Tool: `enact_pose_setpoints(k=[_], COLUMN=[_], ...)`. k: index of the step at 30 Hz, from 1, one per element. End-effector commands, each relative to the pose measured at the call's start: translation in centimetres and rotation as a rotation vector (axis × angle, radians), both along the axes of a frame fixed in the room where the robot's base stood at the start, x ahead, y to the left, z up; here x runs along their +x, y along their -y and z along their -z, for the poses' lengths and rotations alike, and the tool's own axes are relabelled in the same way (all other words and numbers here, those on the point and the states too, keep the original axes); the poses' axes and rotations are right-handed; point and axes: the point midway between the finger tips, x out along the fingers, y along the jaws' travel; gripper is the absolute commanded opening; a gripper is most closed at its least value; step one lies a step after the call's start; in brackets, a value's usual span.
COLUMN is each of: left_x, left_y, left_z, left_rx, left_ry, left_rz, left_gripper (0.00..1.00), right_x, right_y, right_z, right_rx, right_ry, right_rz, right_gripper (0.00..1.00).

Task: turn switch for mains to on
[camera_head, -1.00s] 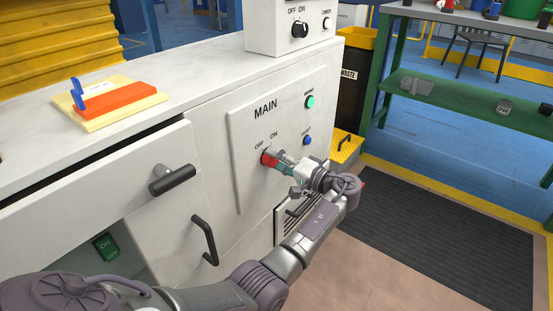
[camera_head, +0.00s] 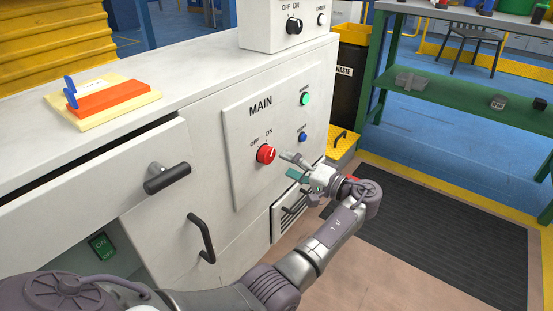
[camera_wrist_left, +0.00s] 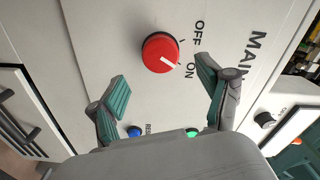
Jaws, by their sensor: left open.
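The red round mains switch (camera_head: 266,154) sits on the white MAIN panel (camera_head: 247,178), below the OFF and ON marks. In the left wrist view the red switch (camera_wrist_left: 160,52) shows a white pointer line directed at the ON mark. My left gripper (camera_head: 288,165) is open and empty, in front of the panel and to the right of the switch. Its teal-padded fingers (camera_wrist_left: 161,74) are spread apart in the left wrist view, with the switch ahead between them and clear of both. My right gripper is out of view.
A green button (camera_head: 305,99) and a blue button (camera_head: 302,137) are on the panel's right side. Black handles (camera_head: 202,238) stick out of the cabinet at left. A box with a black knob (camera_head: 293,26) stands on top. Open floor with a dark mat (camera_head: 450,235) lies to the right.

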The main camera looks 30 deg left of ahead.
Motion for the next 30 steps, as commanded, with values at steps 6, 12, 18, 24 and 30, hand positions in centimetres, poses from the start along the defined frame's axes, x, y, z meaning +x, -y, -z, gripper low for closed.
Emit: enact_pose_setpoints(k=[6, 12, 18, 24, 30], left_x=[-0.3, -0.4, -0.5, -0.5, -0.1], left_y=[4.3, 6.0, 6.2, 6.1, 5.9], left_z=[-0.1, 0.0, 0.0, 0.0, 0.5], left_rx=[0.000, 0.000, 0.001, 0.001, -0.016], left_ry=[0.000, -0.001, 0.000, 0.000, -0.004], left_rz=[0.003, 0.001, 0.001, 0.001, 0.031], left_gripper=[0.78, 0.78, 0.78, 0.78, 0.78], right_x=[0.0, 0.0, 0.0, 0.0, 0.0], right_y=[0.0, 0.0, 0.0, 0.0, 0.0], right_z=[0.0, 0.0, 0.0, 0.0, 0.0], right_rx=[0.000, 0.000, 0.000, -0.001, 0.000], right_ry=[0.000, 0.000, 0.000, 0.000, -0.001], right_rz=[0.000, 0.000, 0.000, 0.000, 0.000], right_gripper=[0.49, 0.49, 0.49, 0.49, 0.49])
